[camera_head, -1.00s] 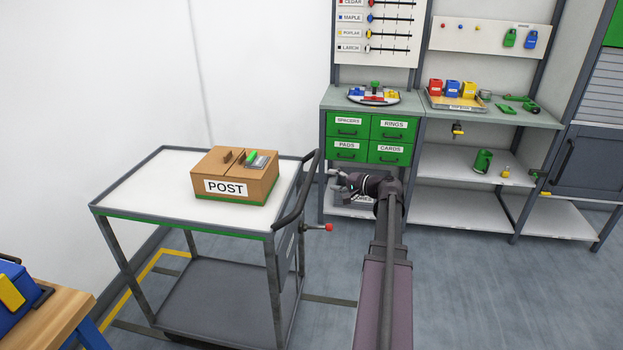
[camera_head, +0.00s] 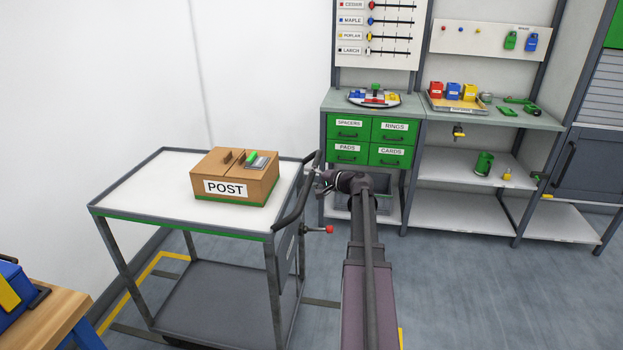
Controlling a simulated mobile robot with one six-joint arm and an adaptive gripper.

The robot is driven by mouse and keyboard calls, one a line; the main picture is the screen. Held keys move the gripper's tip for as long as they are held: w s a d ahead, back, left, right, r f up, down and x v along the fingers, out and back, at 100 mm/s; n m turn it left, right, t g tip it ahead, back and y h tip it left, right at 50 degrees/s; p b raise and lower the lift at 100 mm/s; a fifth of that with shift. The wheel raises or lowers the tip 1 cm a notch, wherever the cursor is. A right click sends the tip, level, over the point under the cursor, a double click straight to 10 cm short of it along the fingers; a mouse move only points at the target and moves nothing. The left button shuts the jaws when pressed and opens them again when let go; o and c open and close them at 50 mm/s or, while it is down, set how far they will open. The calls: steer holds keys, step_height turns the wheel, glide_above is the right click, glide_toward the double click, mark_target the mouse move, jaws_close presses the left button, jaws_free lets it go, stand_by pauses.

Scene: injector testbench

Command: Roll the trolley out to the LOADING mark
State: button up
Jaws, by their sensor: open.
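The trolley (camera_head: 125,200) is a grey two-shelf cart with a white top and a green front edge. It stands beside the white wall. No text reading LOADING shows in view.
Yellow floor lines (camera_head: 140,285) run behind and under the trolley. A wooden bench (camera_head: 45,325) stands at lower left. A workbench with green drawers (camera_head: 370,140) and grey shelves (camera_head: 470,170) line the back. The grey floor (camera_head: 490,290) at right is clear.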

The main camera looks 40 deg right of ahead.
jaws_close()
steer(key=shift+s, duration=0.1)
